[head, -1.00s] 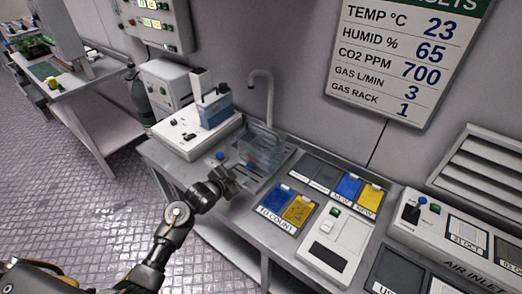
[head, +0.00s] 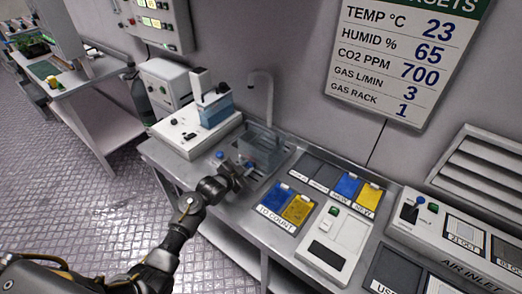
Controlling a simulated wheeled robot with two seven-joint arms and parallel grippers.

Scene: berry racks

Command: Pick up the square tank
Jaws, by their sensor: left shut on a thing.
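The square tank (head: 264,142) is a clear, see-through box at the faucet, on the steel counter. My left gripper (head: 247,168) is at the tank's near side, shut on its near wall; the fingertips are small and partly hidden by the wrist. Whether the tank's base touches the counter is hard to see. My right gripper is out of view.
A white device (head: 197,135) with a blue-filled container (head: 215,108) stands left of the tank. A faucet (head: 268,95) rises behind it. Blue and yellow trays (head: 297,208) and a white switch box (head: 335,243) lie to the right.

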